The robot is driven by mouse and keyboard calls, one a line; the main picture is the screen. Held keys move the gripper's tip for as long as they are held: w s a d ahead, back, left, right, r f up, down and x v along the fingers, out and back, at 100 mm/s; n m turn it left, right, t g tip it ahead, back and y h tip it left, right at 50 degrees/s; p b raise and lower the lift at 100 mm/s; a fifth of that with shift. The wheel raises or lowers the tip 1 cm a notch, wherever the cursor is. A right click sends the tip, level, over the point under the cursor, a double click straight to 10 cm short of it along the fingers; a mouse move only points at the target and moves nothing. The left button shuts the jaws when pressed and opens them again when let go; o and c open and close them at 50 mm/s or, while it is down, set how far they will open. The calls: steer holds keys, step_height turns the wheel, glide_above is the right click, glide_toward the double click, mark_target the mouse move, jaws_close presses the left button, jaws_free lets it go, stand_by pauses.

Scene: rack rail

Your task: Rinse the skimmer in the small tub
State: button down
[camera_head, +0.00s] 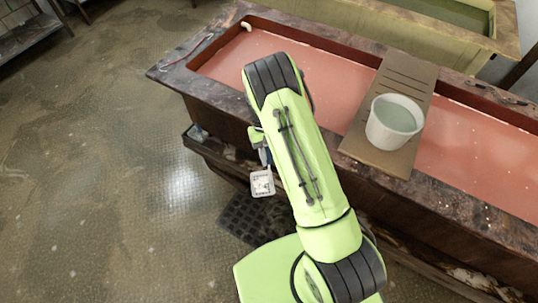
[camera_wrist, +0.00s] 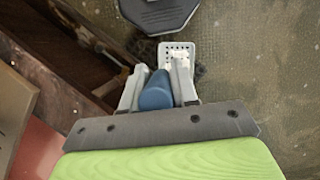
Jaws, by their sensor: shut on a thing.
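The skimmer (camera_head: 262,183) has a small pale perforated square head and hangs over the floor beside the trough, left of my arm in the head view. In the wrist view my gripper (camera_wrist: 157,92) is shut on the skimmer's blue handle (camera_wrist: 156,94), with the perforated head beyond the fingertips. The small tub (camera_head: 394,121) is white, round and upright, with pale greenish liquid in it. It stands on a brown board laid across the trough, to the right of my arm and well apart from the skimmer. My arm hides most of the gripper in the head view.
The long trough (camera_head: 455,192) holds pink liquid and has a dark, worn rim. The slotted board (camera_head: 408,78) bridges it. A second trough (camera_head: 440,14) with greenish liquid stands behind. A dark mat (camera_head: 243,222) lies on the floor. Open floor extends to the left.

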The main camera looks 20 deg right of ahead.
step_height(320, 180, up, 2)
steer(key=shift+a+r+p, duration=0.1)
steer(key=shift+p, duration=0.4)
steer(key=shift+f+b, duration=0.45)
steer(key=shift+b, duration=0.05)
